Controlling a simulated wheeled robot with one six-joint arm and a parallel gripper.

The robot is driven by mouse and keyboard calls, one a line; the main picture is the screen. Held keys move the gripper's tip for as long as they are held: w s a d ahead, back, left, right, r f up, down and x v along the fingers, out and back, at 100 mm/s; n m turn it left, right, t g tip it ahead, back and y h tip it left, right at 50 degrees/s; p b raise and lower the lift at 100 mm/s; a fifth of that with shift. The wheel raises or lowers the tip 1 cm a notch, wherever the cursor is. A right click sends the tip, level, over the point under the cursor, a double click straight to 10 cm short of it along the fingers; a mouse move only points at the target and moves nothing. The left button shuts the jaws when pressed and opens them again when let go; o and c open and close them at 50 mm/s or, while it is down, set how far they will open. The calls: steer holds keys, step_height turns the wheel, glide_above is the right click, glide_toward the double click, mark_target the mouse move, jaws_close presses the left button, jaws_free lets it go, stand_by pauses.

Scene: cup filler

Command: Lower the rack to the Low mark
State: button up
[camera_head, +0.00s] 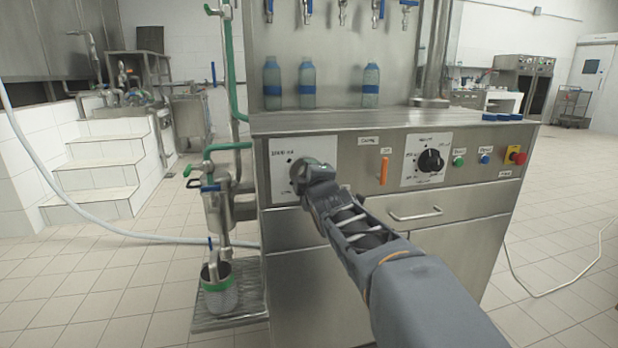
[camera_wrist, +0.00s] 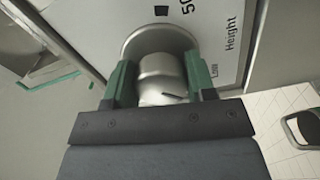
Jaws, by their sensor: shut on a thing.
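A round metal knob sits on a white label plate at the left of the machine's front panel; in the wrist view the knob (camera_wrist: 162,75) has a wide flange behind it and a dark line on its face. The plate (camera_wrist: 225,30) reads "50", "Height" and "Low". My gripper (camera_head: 308,178) reaches the knob in the head view and hides much of it. In the wrist view its green fingers (camera_wrist: 160,82) are shut on the knob, one on each side. The rack (camera_head: 232,323) is a low metal grating at the machine's left side, with a grey cup (camera_head: 219,296) on it.
An orange handle (camera_head: 384,170), a black dial (camera_head: 430,160), buttons and a red stop button (camera_head: 515,156) line the panel to the right. A drawer handle (camera_head: 415,214) sticks out below. Several bottles stand on top. Green pipes (camera_head: 225,149) run down the left side.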

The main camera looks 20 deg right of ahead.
steer(key=shift+n, duration=0.8)
steer(key=shift+n, duration=0.3)
steer(key=o, duration=0.9)
